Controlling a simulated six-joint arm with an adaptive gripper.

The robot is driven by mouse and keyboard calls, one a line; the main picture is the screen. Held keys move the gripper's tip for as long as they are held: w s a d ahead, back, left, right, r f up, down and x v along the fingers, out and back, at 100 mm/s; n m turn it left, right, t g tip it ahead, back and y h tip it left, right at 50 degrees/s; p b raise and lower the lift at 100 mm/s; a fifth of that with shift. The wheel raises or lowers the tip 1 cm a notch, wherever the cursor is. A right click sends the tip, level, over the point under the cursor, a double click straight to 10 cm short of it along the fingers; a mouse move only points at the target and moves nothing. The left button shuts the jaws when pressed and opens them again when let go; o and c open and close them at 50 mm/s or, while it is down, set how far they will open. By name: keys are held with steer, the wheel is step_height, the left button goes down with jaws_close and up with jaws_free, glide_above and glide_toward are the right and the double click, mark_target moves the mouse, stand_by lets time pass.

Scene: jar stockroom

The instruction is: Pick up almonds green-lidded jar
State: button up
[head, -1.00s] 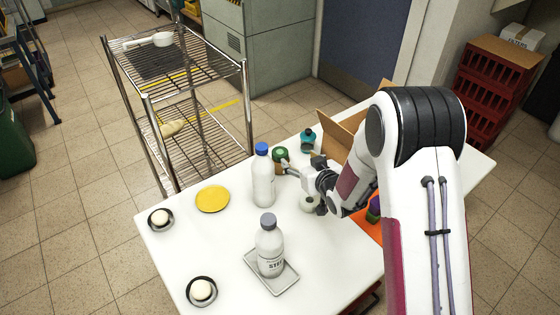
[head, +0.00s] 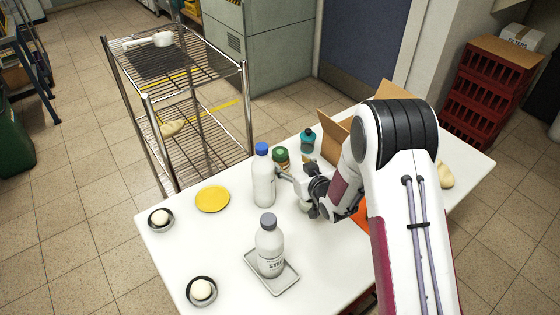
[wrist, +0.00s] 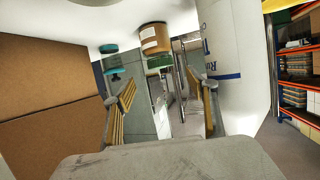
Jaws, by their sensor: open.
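The green-lidded jar (head: 280,158) stands upright near the far edge of the white table, just behind and right of a blue-capped white bottle (head: 263,178). In the wrist view, which looks upside down, the jar (wrist: 154,38) has a brown body with a pale label and its green lid points down. I cannot read the label. My gripper (head: 287,179) is on the near side of the jar, close to the bottle. In the wrist view its fingers (wrist: 163,118) are spread and empty, with the jar beyond them, between their lines.
The blue-capped bottle (wrist: 221,50) is close beside the right finger. A grey-capped bottle on a tray (head: 289,282) and a yellow disc (head: 212,199) are nearer. The table's left part has free room.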

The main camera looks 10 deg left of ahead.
mark_target(283, 156)
steer(key=shift+x, duration=2.7)
steer(key=shift+f, duration=0.1)
steer(key=shift+x, duration=2.5)
steer(key=c, duration=1.4)
